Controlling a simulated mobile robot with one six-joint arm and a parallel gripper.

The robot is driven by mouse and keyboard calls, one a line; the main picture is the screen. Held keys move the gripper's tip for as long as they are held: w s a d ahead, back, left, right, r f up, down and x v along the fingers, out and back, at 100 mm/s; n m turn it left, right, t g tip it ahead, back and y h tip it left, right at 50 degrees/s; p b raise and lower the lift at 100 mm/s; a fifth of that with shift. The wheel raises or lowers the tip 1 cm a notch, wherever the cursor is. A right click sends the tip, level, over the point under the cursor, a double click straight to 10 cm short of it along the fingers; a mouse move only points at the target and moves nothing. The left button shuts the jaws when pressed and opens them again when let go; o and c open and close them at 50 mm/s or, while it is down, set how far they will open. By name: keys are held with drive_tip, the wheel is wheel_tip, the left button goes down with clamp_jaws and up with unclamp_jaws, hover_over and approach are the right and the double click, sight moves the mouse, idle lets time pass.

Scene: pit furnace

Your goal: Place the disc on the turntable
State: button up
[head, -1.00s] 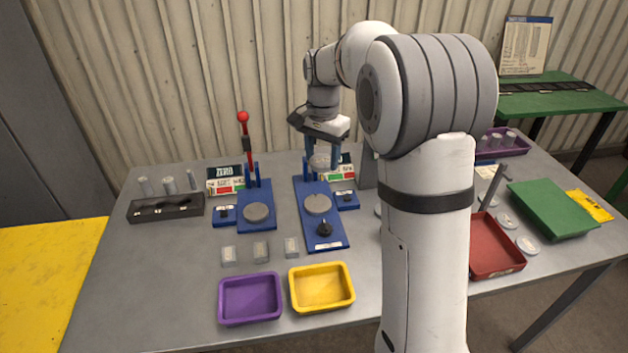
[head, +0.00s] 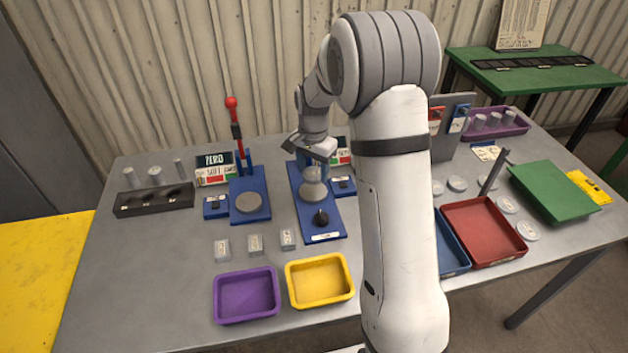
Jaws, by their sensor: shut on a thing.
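My gripper (head: 314,167) points down over the right blue stand, shut on a grey round disc (head: 313,173). The stand has a round grey turntable (head: 313,191) on its blue base (head: 324,232) and a black knob (head: 320,218) in front. The disc is right over the turntable and overlaps it in the picture. I cannot tell whether they touch or a small gap stays between them. The gripper partly hides the disc and the stand's back.
The left blue stand has a grey round plate (head: 248,202) and a red-knobbed lever (head: 236,128). Small grey blocks (head: 255,243), a purple tray (head: 246,296) and a yellow tray (head: 319,281) lie in front. Red (head: 483,232) and blue trays are right of my arm.

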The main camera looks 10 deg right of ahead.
sight(313, 191)
drive_tip(key=shift+f, duration=2.35)
drive_tip(key=shift+f, duration=0.2)
drive_tip(key=o, duration=1.2)
